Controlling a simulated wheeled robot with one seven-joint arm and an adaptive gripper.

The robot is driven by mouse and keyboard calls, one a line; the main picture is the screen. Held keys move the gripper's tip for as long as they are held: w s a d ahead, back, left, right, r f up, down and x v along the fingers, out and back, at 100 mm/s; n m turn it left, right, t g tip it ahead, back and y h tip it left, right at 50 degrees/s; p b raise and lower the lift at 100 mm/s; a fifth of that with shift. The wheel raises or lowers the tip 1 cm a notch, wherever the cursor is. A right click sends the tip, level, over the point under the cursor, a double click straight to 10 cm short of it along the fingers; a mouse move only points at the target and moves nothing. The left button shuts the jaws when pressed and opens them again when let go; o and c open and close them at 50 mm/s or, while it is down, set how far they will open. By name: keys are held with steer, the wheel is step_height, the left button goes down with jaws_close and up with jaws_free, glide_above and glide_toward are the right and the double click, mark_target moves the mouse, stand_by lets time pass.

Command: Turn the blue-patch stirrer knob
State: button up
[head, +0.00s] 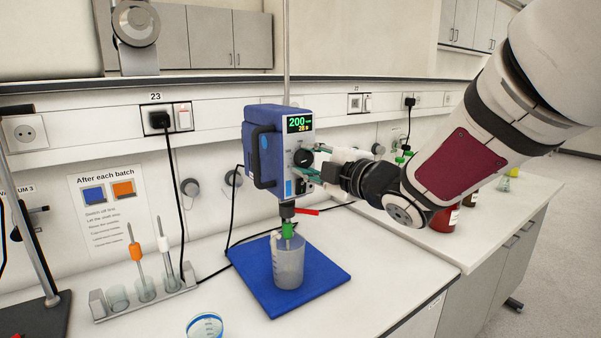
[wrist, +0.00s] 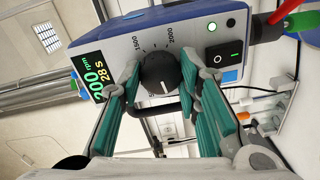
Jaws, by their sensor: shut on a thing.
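The blue stirrer (head: 265,150) hangs on a vertical rod above the bench. A light blue patch (head: 288,188) shows low on its front. Its display (head: 299,123) reads 200 rpm and 28 s. The round black knob (wrist: 158,72) sits below the display in the head view (head: 303,157), with a speed scale around it. My gripper (head: 311,161) reaches in from the right. Its green finger pads stand on both sides of the knob in the wrist view and are shut on it. A rocker switch (wrist: 223,54) with a lit green light beside it is close to one finger.
A beaker (head: 290,268) stands on a blue mat (head: 325,272) under the stirrer. A red handle (head: 305,211) sticks out below the housing. A tube rack (head: 140,300) and a petri dish (head: 204,326) are at left. Bottles (head: 443,218) stand behind my arm.

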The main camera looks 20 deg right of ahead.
steer(key=shift+n+b, duration=2)
steer(key=shift+b, duration=0.25)
steer(key=o, duration=1.1)
steer(key=shift+o, duration=0.2)
steer(key=v, duration=1.2)
steer(key=shift+a, duration=0.2)
